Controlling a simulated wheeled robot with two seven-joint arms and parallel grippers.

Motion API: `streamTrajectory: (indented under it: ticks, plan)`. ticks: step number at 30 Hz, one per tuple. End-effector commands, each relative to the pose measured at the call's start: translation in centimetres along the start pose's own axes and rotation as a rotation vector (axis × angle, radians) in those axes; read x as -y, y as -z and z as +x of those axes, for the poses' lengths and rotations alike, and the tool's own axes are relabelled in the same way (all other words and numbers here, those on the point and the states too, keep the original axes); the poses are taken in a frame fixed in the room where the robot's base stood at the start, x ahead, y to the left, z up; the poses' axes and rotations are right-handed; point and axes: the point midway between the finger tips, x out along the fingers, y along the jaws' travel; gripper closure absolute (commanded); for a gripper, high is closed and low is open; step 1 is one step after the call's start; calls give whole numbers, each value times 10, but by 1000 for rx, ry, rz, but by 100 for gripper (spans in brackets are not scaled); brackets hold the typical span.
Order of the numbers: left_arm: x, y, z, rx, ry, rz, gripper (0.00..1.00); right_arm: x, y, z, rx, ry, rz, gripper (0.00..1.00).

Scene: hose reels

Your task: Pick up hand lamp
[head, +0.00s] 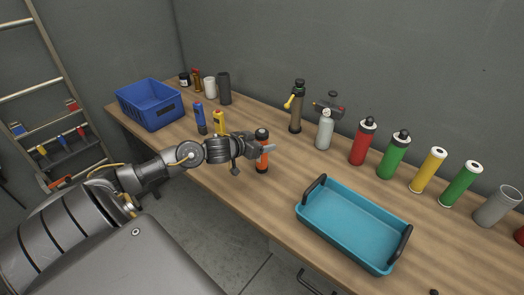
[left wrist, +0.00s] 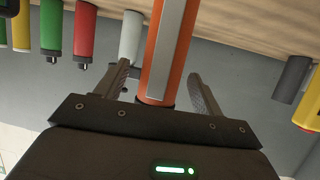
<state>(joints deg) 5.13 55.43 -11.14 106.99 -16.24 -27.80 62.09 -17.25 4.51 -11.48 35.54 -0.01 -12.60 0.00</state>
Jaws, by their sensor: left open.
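The orange hand lamp (head: 262,161) with a dark top stands upright near the front edge of the workbench. My left gripper (head: 258,149) is at the lamp, reaching in from the left. In the left wrist view the orange body of the lamp (left wrist: 166,60) lies between the two spread fingers of my left gripper (left wrist: 160,85). Gaps show on both sides, so the fingers are open around it. My gripper hides part of the lamp in the head view. My right gripper is in neither view.
A teal tray (head: 326,231) with black handles lies right of the lamp on the workbench (head: 228,181). A blue crate (head: 150,112) stands at the left end. Blue (head: 199,117) and yellow (head: 219,120) items stand close behind my arm. Several bottles and canisters line the back.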

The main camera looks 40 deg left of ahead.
Motion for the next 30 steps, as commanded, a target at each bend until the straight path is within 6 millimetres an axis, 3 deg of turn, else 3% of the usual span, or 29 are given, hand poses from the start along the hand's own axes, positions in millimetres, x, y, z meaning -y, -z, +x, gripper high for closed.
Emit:
streamTrajectory:
  ticks: [10, 22, 30]
  plan:
    - [0, -1, 7, 1, 0, 1, 33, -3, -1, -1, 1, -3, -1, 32]
    - [0, 0, 7, 1, 0, 1, 86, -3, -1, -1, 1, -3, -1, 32]
    - [0, 1, 7, -2, 0, 1, 86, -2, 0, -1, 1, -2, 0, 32]
